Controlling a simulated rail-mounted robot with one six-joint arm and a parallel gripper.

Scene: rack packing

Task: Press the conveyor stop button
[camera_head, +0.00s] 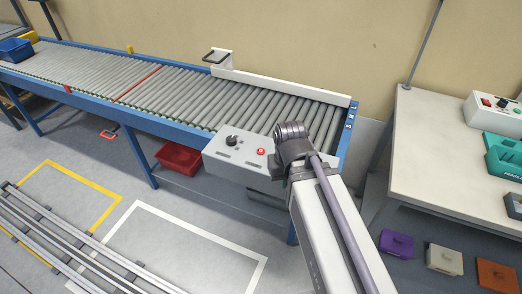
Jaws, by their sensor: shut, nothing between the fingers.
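A white control box (222,160) is mounted on the near side of the roller conveyor (190,88), close to its right end. On its top are a black knob (232,141) and a small red button (261,151). My arm rises from the bottom of the picture to a dark joint just right of the box and covers part of the box's right side. My gripper does not show; the arm appears to hide it, so its place relative to the red button cannot be seen.
A white table (440,145) at the right holds a box with buttons (496,113) and a green case (504,155). A red bin (180,157) is under the conveyor. Several coloured boxes are on the floor at the lower right. A blue bin (15,50) is at the far left.

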